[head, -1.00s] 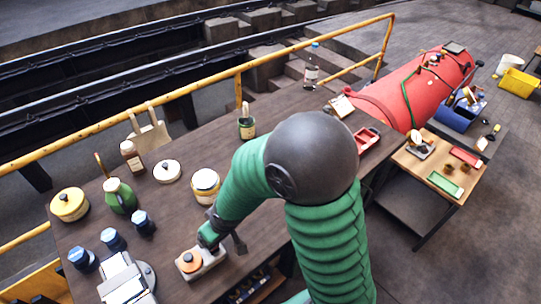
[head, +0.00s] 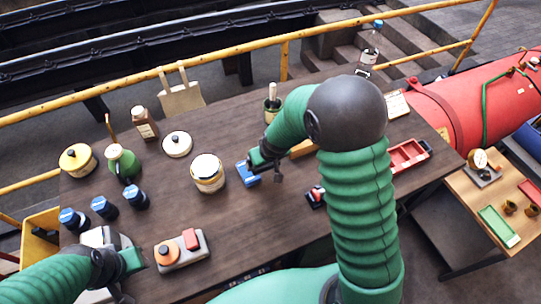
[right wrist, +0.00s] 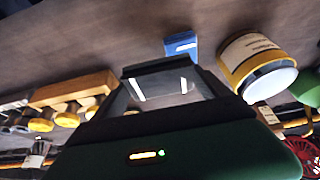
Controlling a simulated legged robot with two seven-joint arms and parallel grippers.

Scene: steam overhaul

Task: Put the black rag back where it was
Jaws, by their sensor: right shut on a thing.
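My right gripper (head: 262,165) is over the middle of the dark wooden table (head: 225,225), close by a small blue block (head: 246,178). In the right wrist view, my right gripper (right wrist: 160,82) is shut on a dark flat thing (right wrist: 157,69) between its fingers, seemingly the black rag; its shape is hard to make out. The blue block (right wrist: 180,46) lies just beyond the fingertips there. My left gripper (head: 122,268) is low at the left, by the near left part of the table. I cannot tell whether it is open or shut.
A yellow-banded can (head: 207,174) stands left of my right gripper. A grey base with an orange knob and red block (head: 182,250) lies nearer. A wooden block (head: 303,148) and red tray (head: 407,156) are to the right. Bare table lies in front.

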